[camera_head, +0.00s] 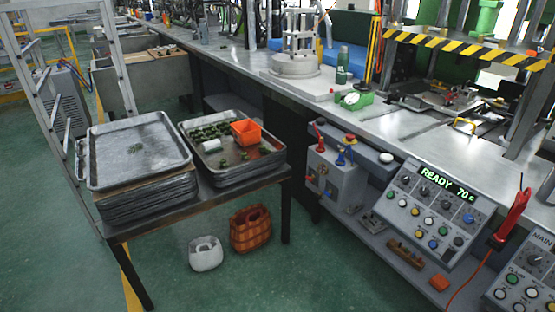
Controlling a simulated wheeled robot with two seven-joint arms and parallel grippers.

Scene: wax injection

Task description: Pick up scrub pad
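I cannot tell for certain which thing is the scrub pad. A small orange block (439,283) lies on the low shelf below the control panel, at the bottom right. A small white block (211,146) lies in the right-hand metal tray (274,157), near an orange bin (246,132) and scattered green pieces. A flat green piece (367,98) lies on the workbench beside a round white-faced gauge (350,101). Neither of my grippers shows in the head view.
A stack of metal trays (110,178) stands on the low table (203,199). The long steel workbench (385,122) carries a green bottle (342,66) and a press. A control panel (428,215) reads READY 70. A woven basket (250,229) and white pot (205,253) are below the table.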

